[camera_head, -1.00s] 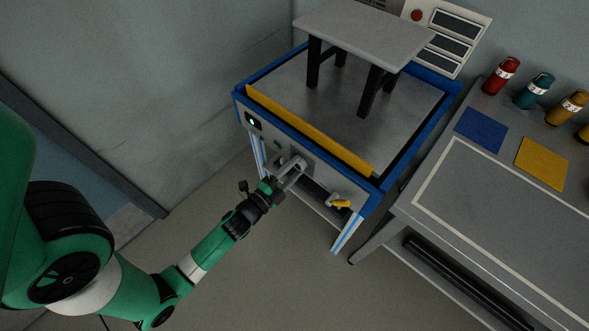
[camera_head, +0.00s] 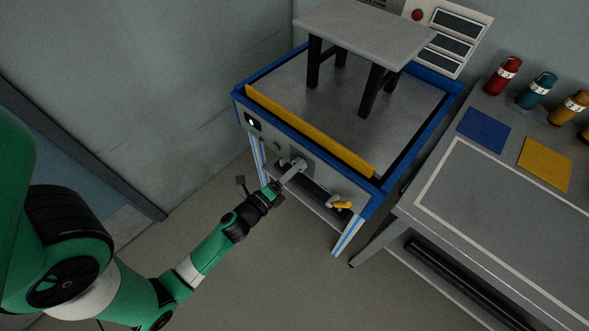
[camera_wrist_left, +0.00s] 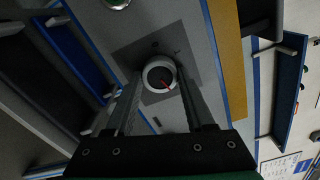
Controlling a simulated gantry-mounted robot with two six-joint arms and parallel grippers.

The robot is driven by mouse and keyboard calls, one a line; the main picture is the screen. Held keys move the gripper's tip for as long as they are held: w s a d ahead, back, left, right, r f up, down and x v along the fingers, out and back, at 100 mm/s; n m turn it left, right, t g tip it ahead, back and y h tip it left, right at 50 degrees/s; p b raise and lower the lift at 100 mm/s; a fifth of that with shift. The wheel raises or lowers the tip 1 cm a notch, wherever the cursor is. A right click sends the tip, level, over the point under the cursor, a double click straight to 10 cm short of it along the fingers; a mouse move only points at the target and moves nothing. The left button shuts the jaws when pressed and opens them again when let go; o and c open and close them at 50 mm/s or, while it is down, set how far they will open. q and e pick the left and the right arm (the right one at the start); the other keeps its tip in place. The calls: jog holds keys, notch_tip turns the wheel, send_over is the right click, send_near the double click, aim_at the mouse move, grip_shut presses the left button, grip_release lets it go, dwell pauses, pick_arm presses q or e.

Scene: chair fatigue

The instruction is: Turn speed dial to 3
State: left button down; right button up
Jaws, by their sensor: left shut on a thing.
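The speed dial is a round knob with a light rim and dark face on the front panel of the blue-edged test machine. In the head view the dial (camera_head: 300,163) is partly covered by the fingers. My left gripper (camera_head: 292,170) is shut on the dial, one finger on each side, as the left wrist view also shows (camera_wrist_left: 160,90). Scale numbers are too small to read. My right gripper is not in view.
A yellow-handled lever (camera_head: 342,205) sits to the right on the same panel. A black switch plate (camera_head: 252,122) is at its left. A grey stool (camera_head: 368,35) stands on the machine top behind a yellow bar (camera_head: 305,130). A grey workbench (camera_head: 500,210) stands at right.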

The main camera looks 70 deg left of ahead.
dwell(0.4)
pick_arm(q)
jog(key=shift+c, duration=1.3)
grip_release()
jog(key=shift+s, duration=0.1)
jog(key=b+v, duration=0.1)
jog(key=v, duration=1)
jog(key=shift+s, duration=0.2)
jog(key=shift+d, duration=0.1)
